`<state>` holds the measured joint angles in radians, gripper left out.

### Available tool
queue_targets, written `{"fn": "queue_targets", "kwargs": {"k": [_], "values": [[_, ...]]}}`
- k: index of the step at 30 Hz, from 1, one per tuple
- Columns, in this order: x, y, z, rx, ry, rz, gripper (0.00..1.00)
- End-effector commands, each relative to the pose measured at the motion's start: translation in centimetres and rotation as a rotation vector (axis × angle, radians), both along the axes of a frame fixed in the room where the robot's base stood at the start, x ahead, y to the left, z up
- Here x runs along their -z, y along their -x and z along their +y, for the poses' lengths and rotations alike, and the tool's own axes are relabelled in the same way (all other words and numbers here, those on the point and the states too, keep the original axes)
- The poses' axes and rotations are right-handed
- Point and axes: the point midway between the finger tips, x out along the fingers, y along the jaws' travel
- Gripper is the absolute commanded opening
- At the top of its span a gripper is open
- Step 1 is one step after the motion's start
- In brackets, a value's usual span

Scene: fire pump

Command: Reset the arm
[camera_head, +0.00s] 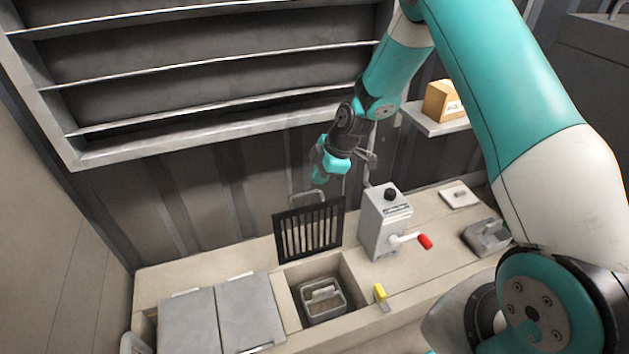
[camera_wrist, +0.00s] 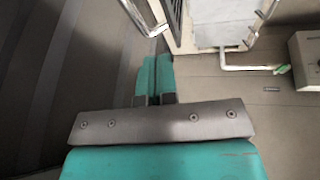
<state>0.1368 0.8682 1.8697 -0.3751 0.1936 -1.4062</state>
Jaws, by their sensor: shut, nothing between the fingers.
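My arm, teal and white, reaches in from the right of the head view and bends down towards the dark panelled wall. My gripper (camera_head: 321,176) hangs in the air above the back of the counter (camera_head: 205,253), over the black slatted grate (camera_head: 308,230) and left of the grey box with the red-handled crank (camera_head: 382,225). In the wrist view the teal fingers of my gripper (camera_wrist: 155,72) are together with nothing between them. The fingertips point towards the dark wall and its lower edge.
Below are grey lids (camera_head: 188,322), an open recess with a metal container (camera_head: 323,302), and a yellow handle (camera_head: 380,294). A cardboard box (camera_head: 440,101) sits on a small shelf behind my arm.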

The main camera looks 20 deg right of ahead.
Motion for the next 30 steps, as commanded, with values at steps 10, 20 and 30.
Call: {"fn": "queue_targets", "kwargs": {"k": [10, 20, 30], "values": [[-4.4, 0.6, -1.9, 0.004, 0.0, 0.001, 0.0], [-8.2, 2.0, 0.7, 0.053, -0.026, 0.036, 0.0], [-22.0, 16.4, 10.2, 0.372, -0.116, 0.288, 0.0]]}}
